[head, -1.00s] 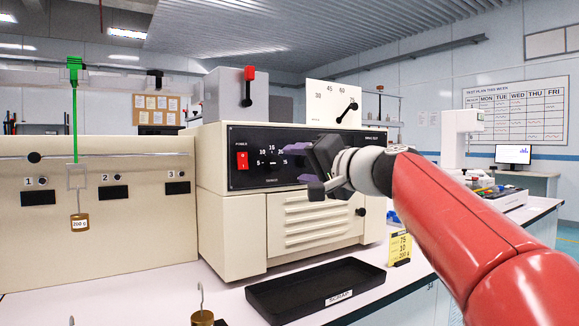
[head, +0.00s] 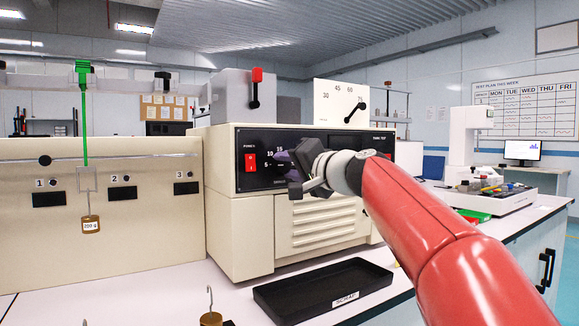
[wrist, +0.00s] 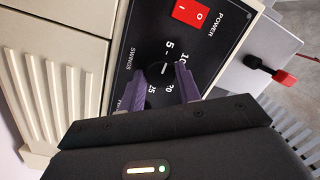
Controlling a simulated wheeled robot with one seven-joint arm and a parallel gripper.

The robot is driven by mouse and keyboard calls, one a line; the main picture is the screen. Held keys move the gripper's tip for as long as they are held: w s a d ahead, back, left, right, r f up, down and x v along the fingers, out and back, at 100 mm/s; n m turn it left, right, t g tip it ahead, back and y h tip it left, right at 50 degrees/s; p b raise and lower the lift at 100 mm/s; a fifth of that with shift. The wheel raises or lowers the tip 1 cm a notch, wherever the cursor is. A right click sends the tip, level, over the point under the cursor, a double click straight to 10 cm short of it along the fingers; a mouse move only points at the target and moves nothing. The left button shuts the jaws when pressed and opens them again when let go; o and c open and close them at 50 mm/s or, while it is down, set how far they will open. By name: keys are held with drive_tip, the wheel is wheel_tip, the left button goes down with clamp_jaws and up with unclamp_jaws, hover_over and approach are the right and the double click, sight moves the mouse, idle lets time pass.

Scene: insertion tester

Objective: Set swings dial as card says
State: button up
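The swings dial (wrist: 156,86) is a round black knob with a white pointer line, on the black panel. In the wrist view its pointer stands around the 5 to 10 part of the printed scale. My gripper (wrist: 161,94) is open, with its purple fingers apart on either side of the knob; whether they touch it I cannot tell. In the head view my gripper (head: 291,170) is in front of the panel (head: 262,141) and covers most of the dial. The yellow card is mostly hidden behind my arm now; earlier it read 75, 10, 200 g.
A red power switch (head: 250,162) sits left of the dial. Above are a red-tipped lever (head: 256,88) and an angle plate (head: 340,98) with its pointer near 75. A black tray (head: 322,288) lies below. A 200 g weight (head: 91,224) hangs at left.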

drive_tip(key=shift+c, duration=1.2)
drive_tip(key=m, duration=0.4)
drive_tip(key=shift+f+m+t+b, duration=0.1)
drive_tip(key=shift+m+t+b, duration=0.2)
drive_tip(key=shift+m+b, duration=0.1)
drive_tip(key=shift+m, duration=2)
drive_tip(key=o, duration=1)
drive_tip(key=shift+t, duration=0.3)
drive_tip(key=shift+c, duration=0.2)
